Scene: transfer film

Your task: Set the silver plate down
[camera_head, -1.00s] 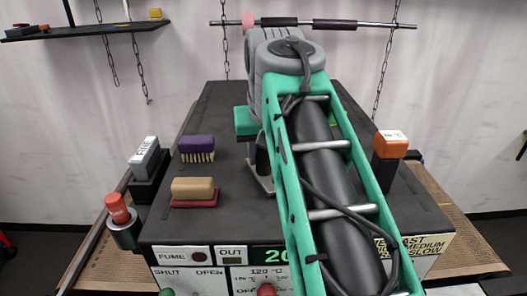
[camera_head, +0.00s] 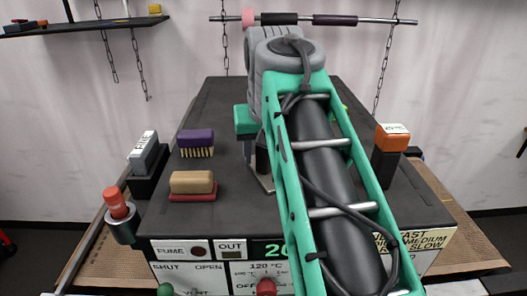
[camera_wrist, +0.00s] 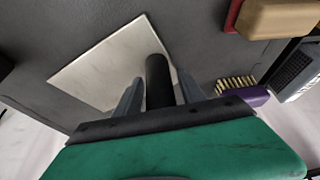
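The silver plate (camera_wrist: 105,62) is a pale square sheet with a black upright handle (camera_wrist: 158,80) in the wrist view. It appears to lie flat on the dark machine top. In the head view only a thin edge of the plate (camera_head: 266,184) shows beside my green arm. My gripper (camera_wrist: 159,76) is over the plate, with one grey finger on each side of the handle. Narrow gaps show between the fingers and the handle, so the fingers look open around it. Much of the plate is hidden by my arm in the head view.
A tan block on a red base (camera_head: 192,184) and a purple brush (camera_head: 196,141) stand left of the plate on the dark top (camera_head: 222,215). A grey labelled block (camera_head: 144,153) is at the left edge, an orange block (camera_head: 392,137) at the right.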

